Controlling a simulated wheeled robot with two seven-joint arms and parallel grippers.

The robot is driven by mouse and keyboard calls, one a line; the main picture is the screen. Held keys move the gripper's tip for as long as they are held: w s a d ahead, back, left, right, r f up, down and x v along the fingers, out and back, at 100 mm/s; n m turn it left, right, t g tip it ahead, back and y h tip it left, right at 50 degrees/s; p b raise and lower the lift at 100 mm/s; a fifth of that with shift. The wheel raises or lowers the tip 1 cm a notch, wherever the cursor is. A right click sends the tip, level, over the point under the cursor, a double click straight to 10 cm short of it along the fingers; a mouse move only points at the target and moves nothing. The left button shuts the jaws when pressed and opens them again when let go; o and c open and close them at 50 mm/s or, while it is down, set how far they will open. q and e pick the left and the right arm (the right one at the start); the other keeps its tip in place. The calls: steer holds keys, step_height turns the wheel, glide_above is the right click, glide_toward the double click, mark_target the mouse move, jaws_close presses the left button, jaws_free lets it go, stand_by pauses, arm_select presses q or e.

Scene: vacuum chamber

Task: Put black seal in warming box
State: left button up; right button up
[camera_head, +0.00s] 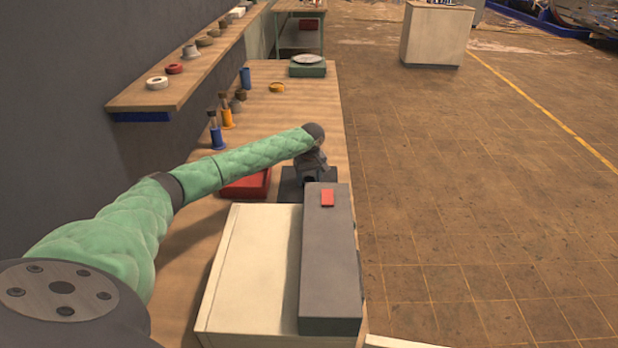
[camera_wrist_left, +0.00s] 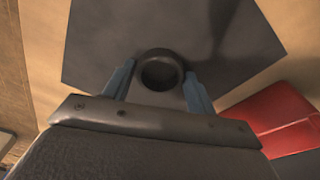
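The black seal (camera_wrist_left: 160,70) is a dark ring over a dark square mat (camera_wrist_left: 225,35), with its hole facing the camera. My left gripper (camera_wrist_left: 160,78) has one blue fingertip on each side of the ring, very close to its outer edge; whether they press on it is not clear. In the head view, my left gripper (camera_head: 310,176) points down over the dark mat (camera_head: 290,185), just behind the large box. That cream box (camera_head: 250,265), with a dark grey part (camera_head: 330,265) bearing a red button, looks like the warming box; no opening shows. My right gripper is out of view.
A red container (camera_head: 247,184) sits left of the mat. Blue (camera_head: 216,137) and orange (camera_head: 227,115) posts stand along the bench's wall side. A scale (camera_head: 308,66) stands at the far end. A wall shelf (camera_head: 200,65) holds several rings. Open floor lies right.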

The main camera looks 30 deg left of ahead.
arm_select(q)
steer(key=shift+o, duration=1.3)
